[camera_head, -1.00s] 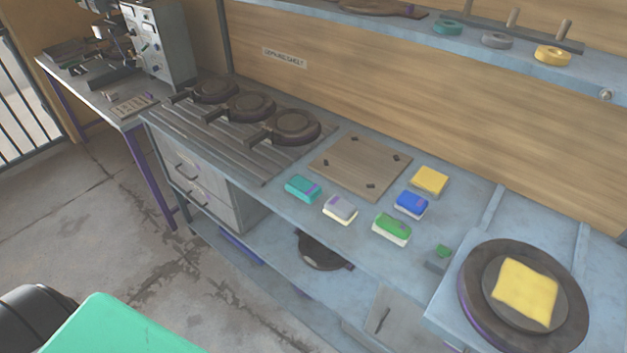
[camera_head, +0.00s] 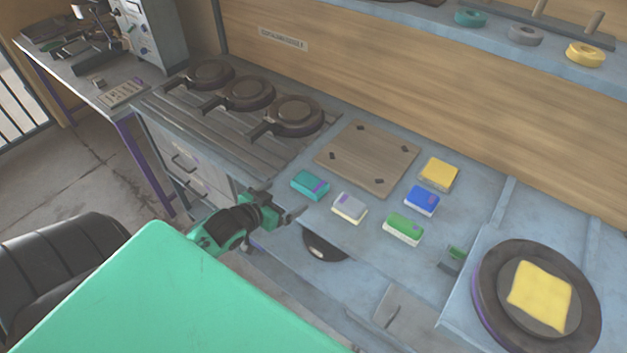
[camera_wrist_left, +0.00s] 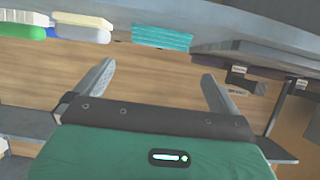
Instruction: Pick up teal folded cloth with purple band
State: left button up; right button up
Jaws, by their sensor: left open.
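The teal folded cloth with a purple band (camera_head: 310,185) lies on the blue-grey counter, left of the other folded cloths and in front of the wooden board. In the left wrist view the teal cloth (camera_wrist_left: 162,37) shows at the top, beyond the open fingers. My left gripper (camera_head: 292,216) is at the counter's front edge, just short of the teal cloth and apart from it. In the left wrist view its two fingers (camera_wrist_left: 155,88) are spread with nothing between them. My right gripper is not in view.
A grey-white cloth (camera_head: 349,208) lies close to the right of the teal one. Green (camera_head: 403,229), blue (camera_head: 422,200) and yellow (camera_head: 439,173) cloths lie further right. Dark round pans (camera_head: 295,115) stand behind left. A round press plate with a yellow cloth (camera_head: 540,297) is at right.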

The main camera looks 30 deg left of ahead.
aim_at(309, 182)
pick_arm(q)
jog(key=p+x, duration=0.1)
jog(key=x, duration=0.6)
jog(key=shift+w+f, duration=0.15)
jog(key=shift+w, duration=0.2)
jog(key=shift+w+f+p, duration=0.1)
jog(key=shift+w+p, duration=0.25)
jog(key=p+x, duration=0.1)
jog(key=x, duration=0.3)
jog(key=shift+w+p, duration=0.25)
jog(key=shift+p, duration=0.1)
jog(key=shift+f, duration=0.15)
jog(key=c, duration=0.6)
